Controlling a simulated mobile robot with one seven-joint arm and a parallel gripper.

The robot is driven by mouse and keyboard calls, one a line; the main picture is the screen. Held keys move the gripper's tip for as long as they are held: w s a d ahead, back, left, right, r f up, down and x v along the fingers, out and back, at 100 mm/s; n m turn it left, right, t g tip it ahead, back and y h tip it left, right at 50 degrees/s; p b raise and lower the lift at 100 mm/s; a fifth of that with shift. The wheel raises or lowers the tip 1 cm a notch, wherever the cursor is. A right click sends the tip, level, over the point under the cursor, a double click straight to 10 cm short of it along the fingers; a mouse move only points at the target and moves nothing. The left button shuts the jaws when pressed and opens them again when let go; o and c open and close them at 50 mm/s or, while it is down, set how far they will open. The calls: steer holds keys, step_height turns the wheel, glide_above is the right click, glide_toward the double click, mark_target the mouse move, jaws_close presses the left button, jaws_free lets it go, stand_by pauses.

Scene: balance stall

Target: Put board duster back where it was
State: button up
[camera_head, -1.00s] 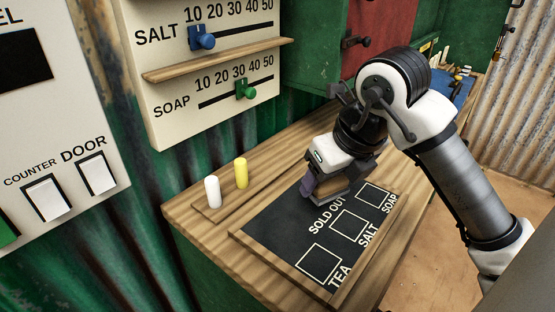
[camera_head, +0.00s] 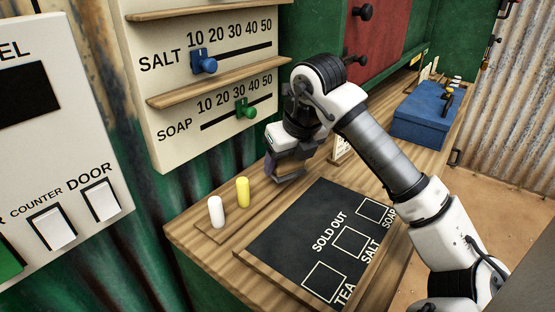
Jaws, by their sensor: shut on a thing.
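My gripper (camera_head: 288,176) is low over the wooden counter, just beyond the far edge of the blackboard and to the right of the yellow chalk. It is shut on the board duster (camera_head: 280,165), a dark purplish block mostly hidden by the fingers. I cannot tell whether the duster touches the counter. The blackboard (camera_head: 290,245), marked SOLD OUT with boxes for TEA, SALT and SOAP, lies in a wooden frame. The boxes look empty.
A white chalk (camera_head: 216,212) and a yellow chalk (camera_head: 243,192) stand upright on a wooden strip. The slider panel with a blue knob (camera_head: 204,62) and green knob (camera_head: 245,109) rises behind. A blue box (camera_head: 428,120) stands farther right.

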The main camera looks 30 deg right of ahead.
mark_target(277, 165)
steer(key=w, duration=0.3)
steer(key=shift+w+d, duration=0.1)
steer(key=shift+w, duration=0.25)
step_height(277, 165, down, 4)
steer(key=shift+w+r+p, duration=0.15)
steer(key=shift+r+p, duration=0.05)
steer(key=shift+p, duration=0.3)
steer(key=shift+f+b, duration=0.2)
steer(key=shift+b, duration=0.15)
steer(key=o, duration=1)
steer(key=shift+r, duration=0.1)
steer(key=shift+o, duration=0.2)
steer(key=shift+r, duration=0.1)
